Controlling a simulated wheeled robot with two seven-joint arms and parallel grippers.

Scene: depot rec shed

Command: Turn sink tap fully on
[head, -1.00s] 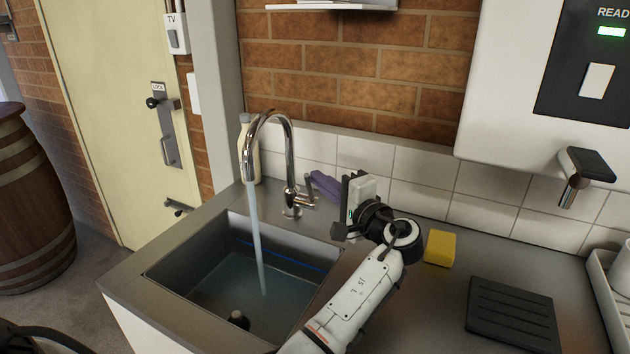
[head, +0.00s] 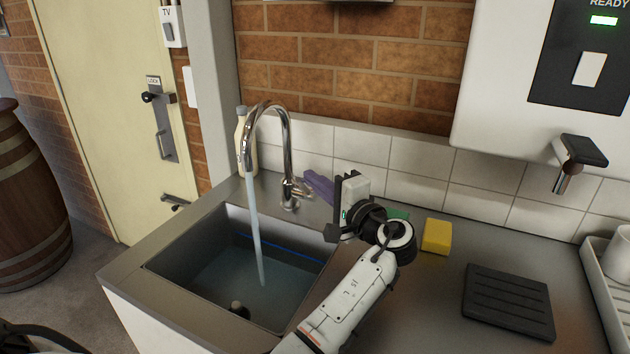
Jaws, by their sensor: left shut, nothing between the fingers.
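The chrome sink tap (head: 288,150) has a tall curved spout at the back edge of the sink (head: 190,225). Its small side lever (head: 303,191) points to the right from the base. A clear stream of water (head: 257,240) runs from the spout into the basin, where water stands. My left gripper (head: 338,212) is shut and empty, a little right of the lever, and appears apart from it. Its fingertips are partly hidden by its own body. My right gripper is not in view.
A pale bottle (head: 241,140) stands behind the spout. A white wall heater (head: 490,100) hangs above.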

